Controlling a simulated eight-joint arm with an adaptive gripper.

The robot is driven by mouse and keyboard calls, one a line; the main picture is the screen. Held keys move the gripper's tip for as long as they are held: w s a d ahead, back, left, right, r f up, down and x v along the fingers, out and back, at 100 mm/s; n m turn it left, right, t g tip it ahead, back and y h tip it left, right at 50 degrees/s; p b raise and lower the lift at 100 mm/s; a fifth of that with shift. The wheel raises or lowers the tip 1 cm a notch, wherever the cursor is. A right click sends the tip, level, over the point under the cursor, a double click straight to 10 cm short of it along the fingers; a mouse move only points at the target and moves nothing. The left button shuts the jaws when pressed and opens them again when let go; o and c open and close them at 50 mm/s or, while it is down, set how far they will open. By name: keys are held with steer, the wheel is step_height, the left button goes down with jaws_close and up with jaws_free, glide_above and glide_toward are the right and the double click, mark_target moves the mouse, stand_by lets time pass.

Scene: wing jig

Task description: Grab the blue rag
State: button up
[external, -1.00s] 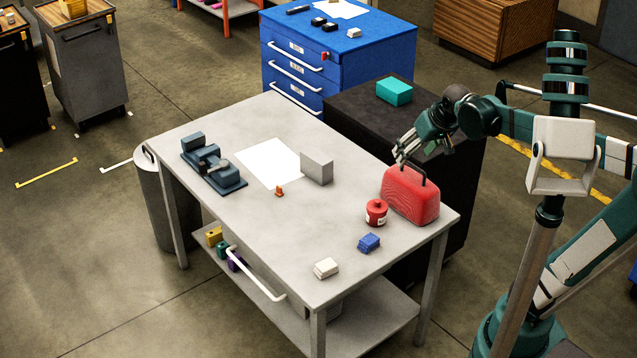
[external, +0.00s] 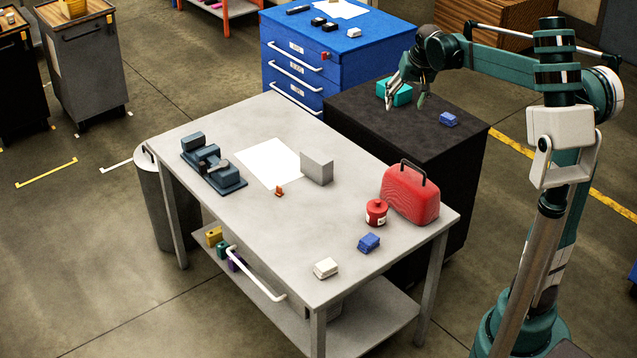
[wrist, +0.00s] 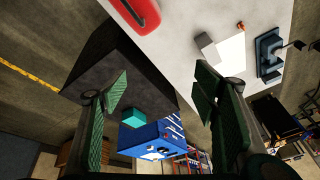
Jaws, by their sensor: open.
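Two small blue folded cloths show in the external view. One blue rag (external: 369,243) lies on the grey table near its front right edge, in front of the red canister. Another blue rag (external: 448,119) lies on the black cabinet top, toward its right side. My gripper (external: 406,103) is open and empty over the far part of the black cabinet, in front of the teal box (external: 401,92) and left of the second rag. In the wrist view, my gripper (wrist: 161,92) has its fingers wide apart, with the teal box (wrist: 133,117) between them. I cannot make out either rag there.
A red toolbox (external: 410,195) and red canister (external: 376,212) stand on the table (external: 290,230). A white folded cloth (external: 326,268), grey block (external: 317,168) and dark vise (external: 213,168) are also there. The blue drawer cabinet (external: 320,62) stands behind. The black cabinet's (external: 395,138) front is clear.

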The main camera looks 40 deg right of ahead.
steer(key=w+d+f+m+g+p, duration=0.1)
steer(key=w+d+f+m+p, duration=0.15)
steer(key=w+d, duration=0.85)
steer(key=m+g+y+p, duration=0.1)
steer(key=m+g+p, duration=0.25)
steer(key=m, duration=0.45)
glide_above(449, 116)
steer(key=shift+n+t, duration=0.25)
steer(key=f, duration=2.4)
steer(key=shift+a+f, duration=0.25)
steer(key=shift+a, duration=0.1)
steer(key=shift+s+d+f, duration=0.1)
steer(key=shift+d+f, duration=0.15)
steer(key=shift+f, duration=1.3)
